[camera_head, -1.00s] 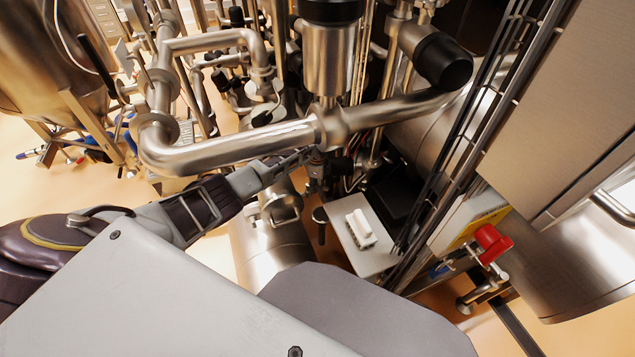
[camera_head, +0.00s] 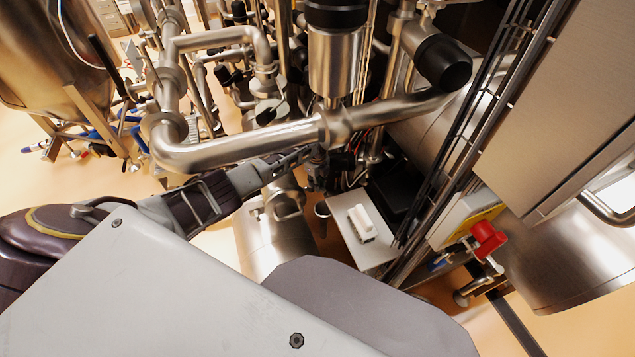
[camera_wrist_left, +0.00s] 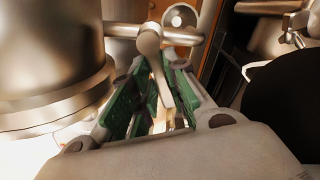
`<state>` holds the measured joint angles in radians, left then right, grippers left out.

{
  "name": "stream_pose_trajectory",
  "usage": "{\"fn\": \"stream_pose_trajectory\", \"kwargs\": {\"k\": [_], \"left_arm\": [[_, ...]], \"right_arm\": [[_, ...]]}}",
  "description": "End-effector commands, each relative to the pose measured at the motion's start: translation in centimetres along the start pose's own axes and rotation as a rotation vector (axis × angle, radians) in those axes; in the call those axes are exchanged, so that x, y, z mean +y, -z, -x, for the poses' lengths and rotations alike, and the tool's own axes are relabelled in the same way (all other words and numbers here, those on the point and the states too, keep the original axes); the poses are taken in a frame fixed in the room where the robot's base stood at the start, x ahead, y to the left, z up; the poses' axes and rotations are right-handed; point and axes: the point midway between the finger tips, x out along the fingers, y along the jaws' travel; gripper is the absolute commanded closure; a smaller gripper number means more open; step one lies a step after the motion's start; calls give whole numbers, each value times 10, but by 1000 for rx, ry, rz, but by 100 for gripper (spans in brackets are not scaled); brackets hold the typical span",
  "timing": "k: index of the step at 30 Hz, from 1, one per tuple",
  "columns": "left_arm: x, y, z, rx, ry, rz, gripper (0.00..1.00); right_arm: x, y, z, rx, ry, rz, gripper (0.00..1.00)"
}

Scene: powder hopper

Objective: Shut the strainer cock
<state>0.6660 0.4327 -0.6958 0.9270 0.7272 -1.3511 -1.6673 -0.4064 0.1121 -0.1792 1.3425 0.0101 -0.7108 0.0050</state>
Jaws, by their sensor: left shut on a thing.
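In the left wrist view a steel cock lever (camera_wrist_left: 159,84), with a rounded hub at its top, runs down between the green-padded fingers of my left gripper (camera_wrist_left: 162,80). I take it for the strainer cock's handle. The gripper is shut on it. The hub joins a short horizontal steel pipe (camera_wrist_left: 185,38) with a round end. In the head view my left gripper (camera_head: 308,156) reaches in from the left, just under the large bent steel pipe. The lever is too hidden there to make out. My right gripper is not in view.
The thick bent pipe (camera_head: 240,146) passes close above my left gripper. A steel vessel (camera_head: 262,243) stands below it. A large steel body (camera_wrist_left: 50,55) fills the wrist view's left.

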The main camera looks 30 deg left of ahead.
Motion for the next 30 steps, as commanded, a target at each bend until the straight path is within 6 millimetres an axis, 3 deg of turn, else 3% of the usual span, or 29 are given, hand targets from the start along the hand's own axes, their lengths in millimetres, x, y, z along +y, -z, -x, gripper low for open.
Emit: {"fn": "stream_pose_trajectory", "kwargs": {"k": [16,17,21,30], "left_arm": [[0,1,1,2,2,-30,100],[0,1,1,2,2,-30,80],[0,0,1,2,2,-30,62],[0,0,0,1,1,-29,62]], "right_arm": [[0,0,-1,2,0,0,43],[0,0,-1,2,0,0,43],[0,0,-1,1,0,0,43],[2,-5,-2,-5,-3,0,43]]}}
